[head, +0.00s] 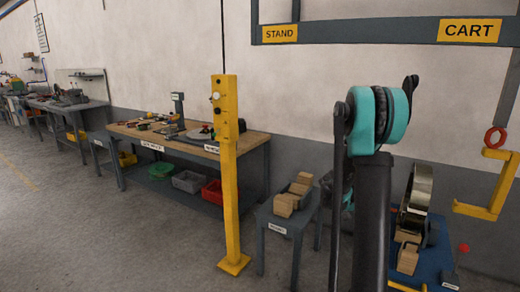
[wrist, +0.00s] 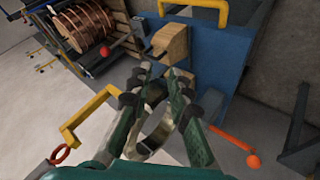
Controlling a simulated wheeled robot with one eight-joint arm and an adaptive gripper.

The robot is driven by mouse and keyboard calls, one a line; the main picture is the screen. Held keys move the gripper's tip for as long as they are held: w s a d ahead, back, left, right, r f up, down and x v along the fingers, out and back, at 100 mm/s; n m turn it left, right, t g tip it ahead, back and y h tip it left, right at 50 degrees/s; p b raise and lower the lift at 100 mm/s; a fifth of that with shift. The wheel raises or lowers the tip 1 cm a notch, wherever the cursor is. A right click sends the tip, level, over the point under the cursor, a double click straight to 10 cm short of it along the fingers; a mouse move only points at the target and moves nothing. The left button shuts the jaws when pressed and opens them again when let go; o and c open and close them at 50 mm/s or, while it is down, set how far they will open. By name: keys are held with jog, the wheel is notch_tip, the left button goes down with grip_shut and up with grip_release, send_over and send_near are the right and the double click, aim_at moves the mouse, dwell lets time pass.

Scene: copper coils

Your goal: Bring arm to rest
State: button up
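My gripper (wrist: 158,80) shows in the wrist view with its two dark green and grey fingers apart. A curved shiny metal band (wrist: 150,142) shows between and below the fingers; I cannot tell how far it lies from them, and nothing is visibly clamped at the tips. In the head view my teal and black arm stands folded up at the right, and the gripper cannot be made out there. A metal coil (head: 418,190) stands on edge on the blue cart (head: 436,262), partly behind my arm, with wooden blocks (head: 408,258) beside it.
A small grey stand (head: 284,212) with wooden blocks is left of my arm. A yellow post (head: 228,170) stands before a workbench (head: 150,134). A yellow hook (head: 488,208) hangs at right. Copper coils (wrist: 88,28) show upper left in the wrist view. Floor at left is clear.

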jog(key=s+a+f+n+t+y, duration=0.1)
jog(key=s+a+n+t+y, duration=0.4)
jog(key=s+a, duration=1.8)
jog(key=a+n+y, duration=0.1)
jog(key=n+y, duration=0.3)
jog(key=shift+s+a+f+n, duration=0.15)
jog(key=shift+s+a+n, duration=0.15)
jog(key=shift+a, duration=0.1)
